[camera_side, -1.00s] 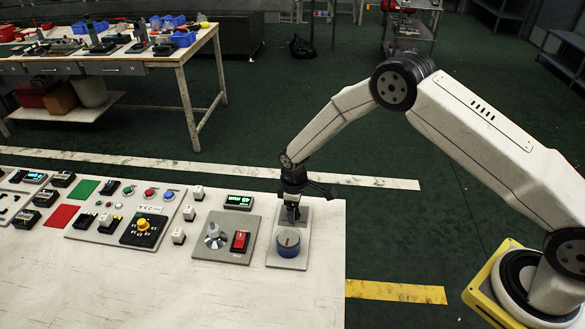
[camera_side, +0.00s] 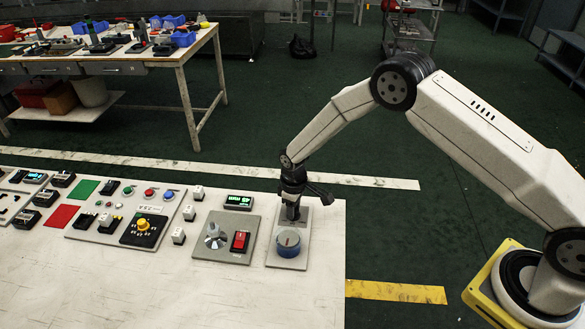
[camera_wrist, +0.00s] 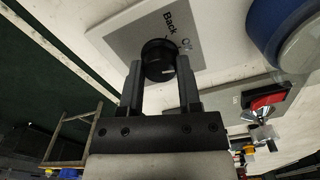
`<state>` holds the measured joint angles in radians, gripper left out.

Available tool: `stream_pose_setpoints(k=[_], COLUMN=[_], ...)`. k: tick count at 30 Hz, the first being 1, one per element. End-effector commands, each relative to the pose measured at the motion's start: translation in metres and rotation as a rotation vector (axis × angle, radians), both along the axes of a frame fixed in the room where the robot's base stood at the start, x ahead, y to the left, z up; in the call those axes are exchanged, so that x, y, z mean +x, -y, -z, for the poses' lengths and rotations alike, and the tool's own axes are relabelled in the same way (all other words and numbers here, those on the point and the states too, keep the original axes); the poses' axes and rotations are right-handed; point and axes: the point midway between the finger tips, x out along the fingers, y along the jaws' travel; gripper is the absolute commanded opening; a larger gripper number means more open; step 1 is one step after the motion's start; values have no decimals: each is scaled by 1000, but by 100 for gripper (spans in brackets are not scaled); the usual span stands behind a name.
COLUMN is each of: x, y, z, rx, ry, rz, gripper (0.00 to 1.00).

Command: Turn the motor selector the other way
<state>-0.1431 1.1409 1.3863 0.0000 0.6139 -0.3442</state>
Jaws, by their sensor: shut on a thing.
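The motor selector is a black round knob (camera_wrist: 156,55) on a grey plate with the printed words "Back" and "Off" beside it in the wrist view. My gripper (camera_wrist: 160,74) has one finger on each side of the knob and is shut on it. In the side view my gripper (camera_side: 292,217) points down at the far part of the grey plate (camera_side: 296,255) and hides most of the knob. A small light mark shows on the knob's face; which label it points at is hard to tell.
A blue round knob (camera_side: 288,243) sits on the same plate, close in front of my gripper. Left of it, another panel holds a shiny metal part (camera_side: 215,237) and a red rocker switch (camera_side: 240,240). A green-lit display (camera_side: 239,201) stands behind. Several other controls fill the table leftward.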

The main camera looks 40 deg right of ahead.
Motion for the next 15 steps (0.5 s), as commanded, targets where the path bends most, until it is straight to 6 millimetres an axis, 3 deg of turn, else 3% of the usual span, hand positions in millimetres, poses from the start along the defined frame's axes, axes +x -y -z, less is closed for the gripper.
stream_pose_setpoints(k=[15], x=[-1], y=[0], z=[1], rx=[-1], ry=[-2], rz=[451], gripper=[0])
